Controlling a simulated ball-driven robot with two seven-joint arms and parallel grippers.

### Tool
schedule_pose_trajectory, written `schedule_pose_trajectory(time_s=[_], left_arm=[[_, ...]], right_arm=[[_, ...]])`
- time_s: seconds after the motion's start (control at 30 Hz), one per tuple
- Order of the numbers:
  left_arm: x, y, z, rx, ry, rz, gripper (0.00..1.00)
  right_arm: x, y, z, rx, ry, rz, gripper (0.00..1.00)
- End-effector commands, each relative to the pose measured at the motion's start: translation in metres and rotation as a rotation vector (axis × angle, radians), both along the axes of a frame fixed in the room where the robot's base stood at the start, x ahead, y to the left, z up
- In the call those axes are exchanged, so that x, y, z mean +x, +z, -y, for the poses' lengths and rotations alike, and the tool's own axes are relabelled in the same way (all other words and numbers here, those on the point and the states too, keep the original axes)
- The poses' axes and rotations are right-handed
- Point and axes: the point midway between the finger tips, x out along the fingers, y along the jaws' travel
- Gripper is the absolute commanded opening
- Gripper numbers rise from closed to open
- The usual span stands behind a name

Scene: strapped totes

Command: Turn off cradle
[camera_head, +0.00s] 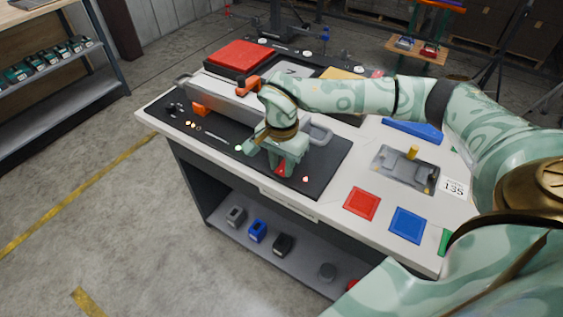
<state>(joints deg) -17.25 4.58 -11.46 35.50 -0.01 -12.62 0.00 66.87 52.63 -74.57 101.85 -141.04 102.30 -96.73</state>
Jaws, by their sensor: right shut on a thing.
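My right gripper (279,164) reaches in over the black mat (325,170) at the near edge of the workbench. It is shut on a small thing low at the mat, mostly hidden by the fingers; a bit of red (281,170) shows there. A long grey case (225,98) with end handles lies behind the gripper, partly covered by my arm. A grey fixture (394,172) with an upright yellow peg (412,152) stands to the right. I cannot tell for sure which one is the cradle. My left gripper is not in view.
A red tote lid (238,55) lies at the back left. An orange clamp-like part (248,86) is by the case. Red (362,203) and blue (408,224) squares lie at the front right. Small parts lie on the mat's left. The lower shelf (300,268) holds several blocks.

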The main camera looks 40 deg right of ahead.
Motion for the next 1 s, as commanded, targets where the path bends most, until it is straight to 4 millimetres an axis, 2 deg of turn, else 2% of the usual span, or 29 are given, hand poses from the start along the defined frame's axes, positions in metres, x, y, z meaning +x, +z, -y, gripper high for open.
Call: schedule_pose_trajectory(time_s=[0.33, 0.67, 0.7, 0.73, 0.77, 1.0], left_arm=[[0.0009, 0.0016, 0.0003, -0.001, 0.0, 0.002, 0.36], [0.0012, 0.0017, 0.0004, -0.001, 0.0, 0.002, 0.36], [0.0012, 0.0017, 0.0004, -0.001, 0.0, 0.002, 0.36], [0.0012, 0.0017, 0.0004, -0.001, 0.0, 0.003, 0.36], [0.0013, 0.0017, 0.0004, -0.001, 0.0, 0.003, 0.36], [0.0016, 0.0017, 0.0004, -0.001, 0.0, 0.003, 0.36]], right_arm=[[0.0027, 0.0015, 0.0075, 0.217, -0.002, -0.093, 0.04], [0.0032, 0.0027, 0.0071, 0.238, 0.0, -0.097, 0.04], [0.0032, 0.0027, 0.0072, 0.238, 0.0, -0.097, 0.38], [0.0032, 0.0028, 0.0072, 0.238, 0.0, -0.097, 0.47], [0.0032, 0.0028, 0.0072, 0.238, 0.0, -0.097, 0.49], [0.0032, 0.003, 0.0072, 0.237, 0.0, -0.097, 0.49]])
